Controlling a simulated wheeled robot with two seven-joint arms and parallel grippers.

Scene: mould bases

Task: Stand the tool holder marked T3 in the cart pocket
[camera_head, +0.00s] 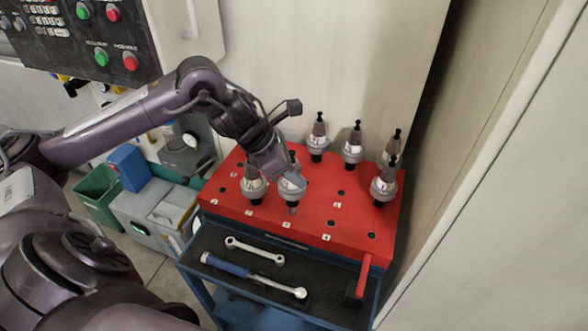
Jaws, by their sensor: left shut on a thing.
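My left gripper (279,172) reaches over the red cart top (315,222) and is shut on a silver tool holder (293,189). The held holder is roughly upright, and its narrow lower end shows above the red surface; I cannot tell its exact height. The gripper hides part of its upper body. Its marking is not readable. Another tool holder (254,190) stands just left of it. Several more stand at the back and right of the cart, one at the right (384,184). Empty dark pockets (331,223) show near the front. My right gripper is not in view.
A dark tray below the red top holds a wrench (255,251) and a blue-handled tool (228,266). A red handle (363,276) stands at the front right. A wall panel rises close behind and right. A control panel (85,38) is at upper left.

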